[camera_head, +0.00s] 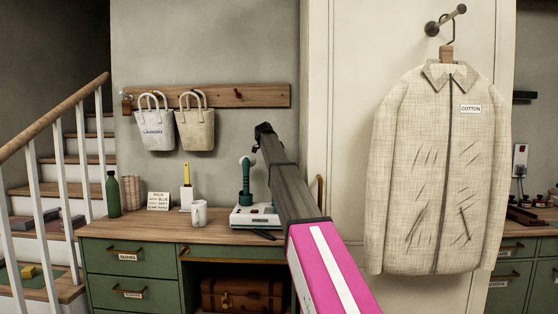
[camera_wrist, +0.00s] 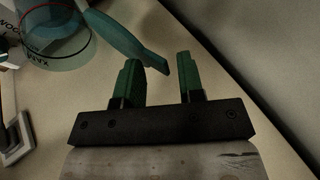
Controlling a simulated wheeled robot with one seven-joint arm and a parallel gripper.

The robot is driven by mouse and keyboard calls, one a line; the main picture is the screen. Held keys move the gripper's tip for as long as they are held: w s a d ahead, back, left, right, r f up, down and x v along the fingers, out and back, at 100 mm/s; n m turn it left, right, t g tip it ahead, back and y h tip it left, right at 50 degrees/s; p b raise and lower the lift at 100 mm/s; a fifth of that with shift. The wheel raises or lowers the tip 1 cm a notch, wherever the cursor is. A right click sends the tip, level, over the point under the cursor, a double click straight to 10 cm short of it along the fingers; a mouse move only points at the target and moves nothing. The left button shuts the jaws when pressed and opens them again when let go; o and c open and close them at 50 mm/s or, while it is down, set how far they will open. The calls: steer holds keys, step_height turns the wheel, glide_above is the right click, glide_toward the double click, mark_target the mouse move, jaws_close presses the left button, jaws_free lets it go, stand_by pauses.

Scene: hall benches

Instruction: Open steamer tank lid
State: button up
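In the wrist view, a see-through teal tank (camera_wrist: 57,38) with upside-down "MAX" lettering is at the upper left. A teal bar-shaped piece (camera_wrist: 128,42) slants from beside it toward the gap between my fingers. I cannot tell whether it is the lid or its handle. My gripper (camera_wrist: 160,68) is open, with two green fingers apart and nothing visibly clamped. The bar's tip shows between them, depth unclear. In the head view, the steamer's white base (camera_head: 255,217) stands on the bench with a teal-green upright part (camera_head: 246,180). My arm hides what lies to its right.
A white mug (camera_head: 199,212), a yellow-handled brush (camera_head: 186,188), a sign card (camera_head: 159,201) and a green bottle (camera_head: 113,197) stand left on the wooden bench top (camera_head: 140,228). A cotton jacket (camera_head: 438,170) hangs at right. Two bags (camera_head: 154,122) hang above.

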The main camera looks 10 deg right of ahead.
steer(key=shift+w+r, duration=0.1)
steer(key=shift+r, duration=0.05)
steer(key=v, duration=1)
steer(key=shift+s+r, duration=0.25)
steer(key=shift+s, duration=0.05)
steer(key=shift+a, duration=0.2)
